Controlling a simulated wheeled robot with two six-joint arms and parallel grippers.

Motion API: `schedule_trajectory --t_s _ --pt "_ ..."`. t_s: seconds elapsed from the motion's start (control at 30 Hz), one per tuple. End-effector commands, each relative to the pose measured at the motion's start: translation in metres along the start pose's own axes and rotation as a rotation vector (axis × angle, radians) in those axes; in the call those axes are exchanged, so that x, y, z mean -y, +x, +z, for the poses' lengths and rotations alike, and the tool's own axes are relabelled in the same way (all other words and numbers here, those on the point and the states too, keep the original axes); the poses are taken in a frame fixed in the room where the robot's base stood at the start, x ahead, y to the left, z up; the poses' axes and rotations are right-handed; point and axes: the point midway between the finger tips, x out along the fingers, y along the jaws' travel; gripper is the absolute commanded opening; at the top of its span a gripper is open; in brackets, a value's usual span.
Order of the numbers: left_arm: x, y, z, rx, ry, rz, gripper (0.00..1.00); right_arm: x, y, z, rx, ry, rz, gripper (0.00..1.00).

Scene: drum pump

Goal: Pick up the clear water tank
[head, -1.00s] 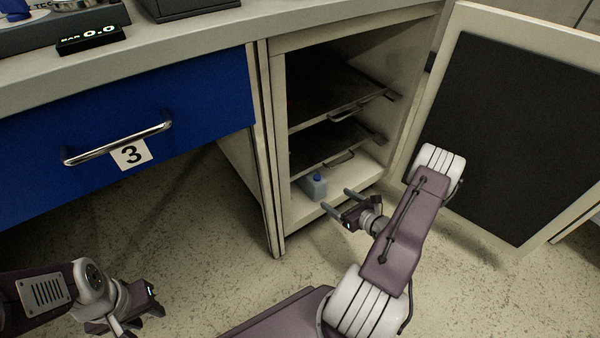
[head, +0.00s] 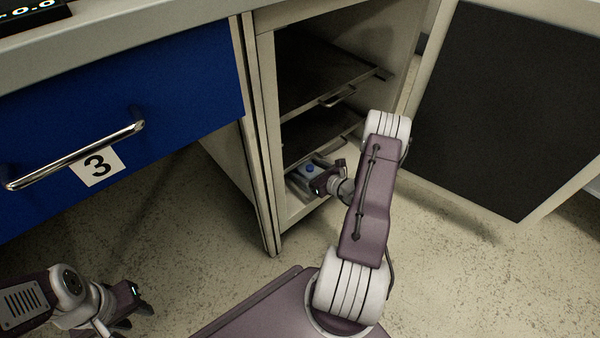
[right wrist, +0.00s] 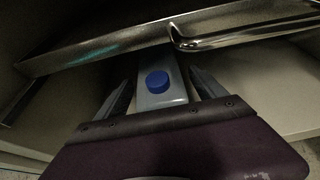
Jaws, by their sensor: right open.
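The clear water tank (right wrist: 162,96) has a blue cap and stands on the floor of the open cabinet. In the right wrist view it sits between the two fingers of my right gripper (right wrist: 160,85). The fingers are apart, one on each side of it; I cannot tell whether they touch it. In the head view only the tank's top and blue cap (head: 309,168) show, as my right gripper (head: 318,175) partly hides it. My left gripper (head: 138,302) hangs low at the left, well away from the tank; its fingertips are hard to make out.
A pull-out shelf with a metal handle (right wrist: 240,35) is close above the tank and my right gripper. The open cabinet door (head: 490,110) stands to the right. A blue drawer (head: 190,100) marked 3 is at the left. The floor in front is clear.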

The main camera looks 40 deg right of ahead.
Motion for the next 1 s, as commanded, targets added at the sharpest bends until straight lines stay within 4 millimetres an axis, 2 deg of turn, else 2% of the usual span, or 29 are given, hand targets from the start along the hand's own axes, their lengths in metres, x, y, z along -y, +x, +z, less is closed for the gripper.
schedule_trajectory --t_s 0.03,0.13,0.37,0.4,0.6,0.67,0.7,1.0 --pt "0.0 0.013 0.002 0.0 0.0 0.0 0.36 0.0 0.012 -0.006 0.002 -0.005 0.003 0.8" --pt "0.0 0.017 0.002 0.0 0.0 0.0 0.36 0.0 0.025 -0.004 0.001 -0.004 0.002 0.8" --pt "0.0 0.016 0.002 0.0 0.0 0.0 0.36 0.001 0.027 -0.001 0.0 0.001 -0.001 0.8" --pt "0.0 0.016 0.002 0.0 0.0 0.0 0.36 0.001 0.027 -0.001 0.0 0.001 -0.001 0.77" --pt "0.0 0.016 0.002 0.0 0.0 0.0 0.36 0.001 0.027 -0.001 0.0 0.0 0.0 0.22" --pt "0.0 0.016 0.002 0.0 0.0 0.0 0.36 0.001 0.027 -0.001 0.0 0.0 0.0 0.05" --pt "0.0 0.016 0.002 0.0 0.0 0.0 0.36 0.001 0.027 -0.001 0.0 0.0 0.0 0.0" --pt "0.0 0.015 0.002 0.0 0.0 0.0 0.36 0.001 0.027 0.001 0.003 -0.001 -0.001 0.0"
